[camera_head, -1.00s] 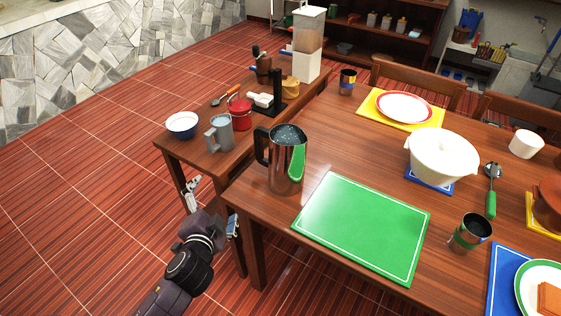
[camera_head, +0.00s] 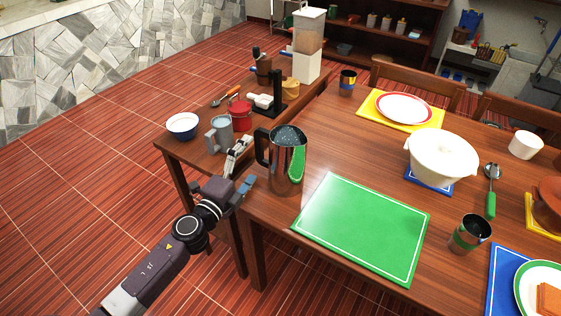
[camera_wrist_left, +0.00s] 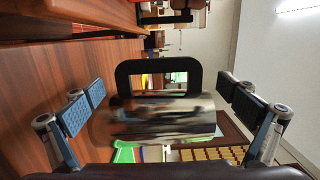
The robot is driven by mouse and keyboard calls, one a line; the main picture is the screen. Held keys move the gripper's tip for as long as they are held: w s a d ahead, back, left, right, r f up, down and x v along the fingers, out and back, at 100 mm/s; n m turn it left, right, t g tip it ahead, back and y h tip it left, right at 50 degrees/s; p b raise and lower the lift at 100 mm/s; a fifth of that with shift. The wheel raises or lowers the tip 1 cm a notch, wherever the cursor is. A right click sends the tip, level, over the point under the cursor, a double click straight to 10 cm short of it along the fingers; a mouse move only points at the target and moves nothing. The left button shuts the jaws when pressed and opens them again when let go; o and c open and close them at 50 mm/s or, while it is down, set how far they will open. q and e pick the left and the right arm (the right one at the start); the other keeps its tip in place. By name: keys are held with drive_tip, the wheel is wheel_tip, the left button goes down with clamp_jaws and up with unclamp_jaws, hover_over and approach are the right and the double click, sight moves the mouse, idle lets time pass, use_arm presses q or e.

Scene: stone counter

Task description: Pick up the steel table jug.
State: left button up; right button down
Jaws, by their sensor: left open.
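The steel table jug (camera_head: 288,163) stands upright at the near left corner of the wooden table. It is shiny, and its black handle (camera_head: 262,147) points left. My left gripper (camera_head: 243,167) is open just left of the jug, at the table's edge. In the left wrist view the jug (camera_wrist_left: 165,118) lies sideways in the picture between the two open fingers (camera_wrist_left: 160,115), with its black handle (camera_wrist_left: 160,66) at the top. My right gripper is not in view.
A green placemat (camera_head: 362,228) lies right of the jug. A grey mug (camera_head: 219,134), a red pot (camera_head: 240,114) and a white-blue bowl (camera_head: 183,126) stand on the side table behind the gripper. A steel cup (camera_head: 469,233) and a white tureen (camera_head: 441,156) stand farther right.

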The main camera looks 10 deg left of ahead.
sight(259, 148)
use_arm(q)
drive_tip(key=x, duration=0.5)
drive_tip(key=shift+w+d+f, duration=0.15)
drive_tip(key=shift+w, duration=0.25)
drive_tip(key=shift+c, duration=0.3)
drive_tip(key=c, duration=1.8)
drive_tip(key=shift+w+r, duration=0.1)
drive_tip(key=shift+r, duration=0.1)
